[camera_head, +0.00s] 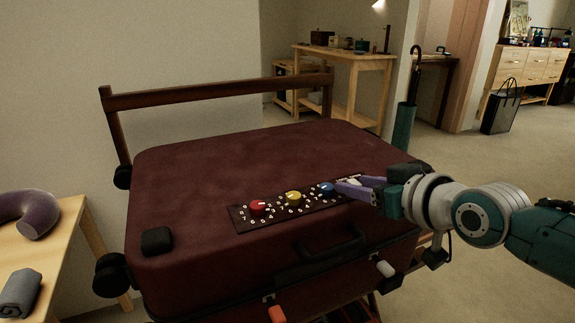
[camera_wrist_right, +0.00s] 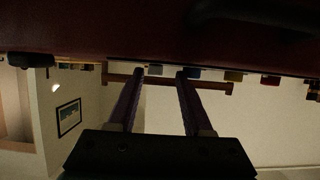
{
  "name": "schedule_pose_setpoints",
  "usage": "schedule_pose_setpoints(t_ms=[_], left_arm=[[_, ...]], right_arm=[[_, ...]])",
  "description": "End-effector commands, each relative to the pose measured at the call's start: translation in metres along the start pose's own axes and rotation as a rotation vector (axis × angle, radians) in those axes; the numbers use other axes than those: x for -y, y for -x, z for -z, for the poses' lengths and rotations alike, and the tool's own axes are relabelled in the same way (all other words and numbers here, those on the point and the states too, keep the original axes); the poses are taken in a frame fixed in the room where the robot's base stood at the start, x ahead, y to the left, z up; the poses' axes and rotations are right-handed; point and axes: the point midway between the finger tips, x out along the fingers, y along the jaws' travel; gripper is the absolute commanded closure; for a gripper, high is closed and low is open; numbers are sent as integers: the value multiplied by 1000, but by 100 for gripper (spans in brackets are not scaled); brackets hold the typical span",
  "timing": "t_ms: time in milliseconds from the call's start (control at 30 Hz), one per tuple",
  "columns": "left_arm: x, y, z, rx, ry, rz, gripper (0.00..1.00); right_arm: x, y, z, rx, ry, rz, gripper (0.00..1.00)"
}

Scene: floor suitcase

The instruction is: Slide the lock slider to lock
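A burgundy suitcase (camera_head: 225,175) lies with a dark lock panel (camera_head: 245,220) on its top. The panel carries a red knob (camera_head: 258,207), a yellow knob (camera_head: 293,198) and a blue knob (camera_head: 326,189). My right gripper (camera_head: 340,188) is at the panel's right end, by the blue knob, and hides part of that end. In the right wrist view its two fingers (camera_wrist_right: 159,73) are apart. A small greyish block (camera_wrist_right: 155,70), perhaps the lock slider, shows between the fingertips; contact cannot be told. The blue knob (camera_wrist_right: 194,73) is just beside one finger. My left gripper is out of view.
The suitcase handle (camera_head: 335,244) is on the front side below the panel. A wooden rail (camera_head: 220,92) stands behind the suitcase. A side table (camera_head: 60,245) with a neck pillow (camera_head: 30,213) is at the left. The suitcase top behind the panel is clear.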

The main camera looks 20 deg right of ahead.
Motion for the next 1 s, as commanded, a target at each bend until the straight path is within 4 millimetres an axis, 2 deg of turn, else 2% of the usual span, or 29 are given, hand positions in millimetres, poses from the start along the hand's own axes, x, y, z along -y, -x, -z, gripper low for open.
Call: schedule_pose_setpoints(t_ms=[267, 367, 600, 800, 1000], left_arm=[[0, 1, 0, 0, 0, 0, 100], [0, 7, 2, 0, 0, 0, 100], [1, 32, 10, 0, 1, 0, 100], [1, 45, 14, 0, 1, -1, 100], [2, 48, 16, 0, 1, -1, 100]], right_arm=[[-1, 1, 0, 1, 0, -2, 48], [-1, 9, 2, 2, 0, -1, 48], [-1, 52, 4, 4, 0, -1, 48], [-1, 84, 2, 3, 0, -1, 48], [-1, 99, 0, 1, 0, -1, 48]])
